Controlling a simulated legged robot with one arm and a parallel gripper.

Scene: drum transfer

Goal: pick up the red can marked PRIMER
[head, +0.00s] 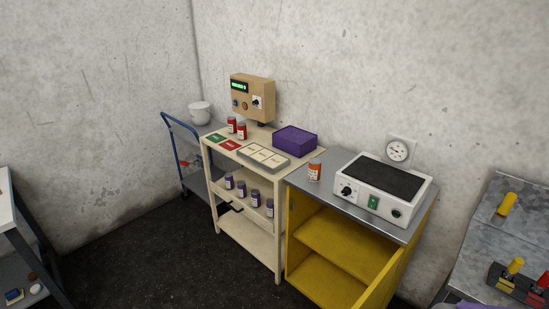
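Two red cans with pale labels stand upright close together on the top of a cream shelf unit (263,177). One red can (231,125) is at the back left, and the other red can (241,131) is just in front and to its right. The label print is too small to read, so I cannot tell which is marked PRIMER. An orange can (314,171) with a pale label stands apart on a grey cabinet top (329,194). My gripper is not in view.
A hotplate (382,189) fills much of the cabinet top. Dark floor (150,255) lies open in front.

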